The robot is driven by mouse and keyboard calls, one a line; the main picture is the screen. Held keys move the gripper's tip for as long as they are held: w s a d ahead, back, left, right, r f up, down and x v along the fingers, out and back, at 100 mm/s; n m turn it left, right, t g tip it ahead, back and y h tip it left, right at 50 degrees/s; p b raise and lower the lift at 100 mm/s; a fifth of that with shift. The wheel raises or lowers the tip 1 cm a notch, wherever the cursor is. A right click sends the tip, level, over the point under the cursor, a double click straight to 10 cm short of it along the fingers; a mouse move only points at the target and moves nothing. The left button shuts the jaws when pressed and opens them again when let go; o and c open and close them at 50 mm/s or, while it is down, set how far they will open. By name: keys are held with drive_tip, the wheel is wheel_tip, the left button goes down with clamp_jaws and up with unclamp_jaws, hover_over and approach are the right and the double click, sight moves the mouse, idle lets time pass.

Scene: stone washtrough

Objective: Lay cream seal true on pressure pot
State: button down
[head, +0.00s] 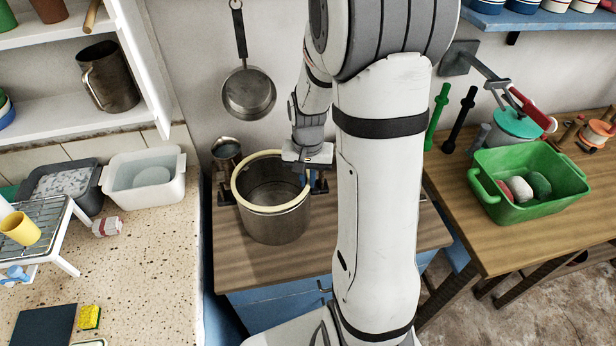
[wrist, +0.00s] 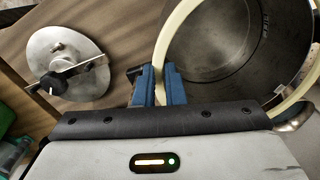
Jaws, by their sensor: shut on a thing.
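The cream seal (head: 238,178) is a pale ring at the mouth of the steel pressure pot (head: 275,226), which stands upright on the wooden counter. My gripper (head: 307,178) is at the pot's right side in the head view. In the wrist view its blue fingers (wrist: 160,82) are shut on the seal (wrist: 177,30). There the seal arcs past the left of the pot's mouth and crosses the rim at lower right, so it looks a little off-centre. I look into the empty pot (wrist: 235,50). I cannot tell whether the seal touches the rim; my arm and fingers hide part of it.
A round metal lid (wrist: 66,62) with a bar and black knob lies left of the pot in the wrist view. A small dark pot (head: 226,149) stands behind the pressure pot. A pan (head: 249,93) hangs on the wall. The counter front is clear.

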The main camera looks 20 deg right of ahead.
drive_tip(key=shift+f+b, duration=0.6)
drive_tip(key=shift+f, duration=0.1)
idle(1.2)
idle(0.4)
drive_tip(key=c, duration=0.9)
unclamp_jaws()
drive_tip(key=shift+c, duration=0.2)
drive_tip(key=shift+r+p, duration=2.3)
drive_tip(key=shift+r, duration=1.25)
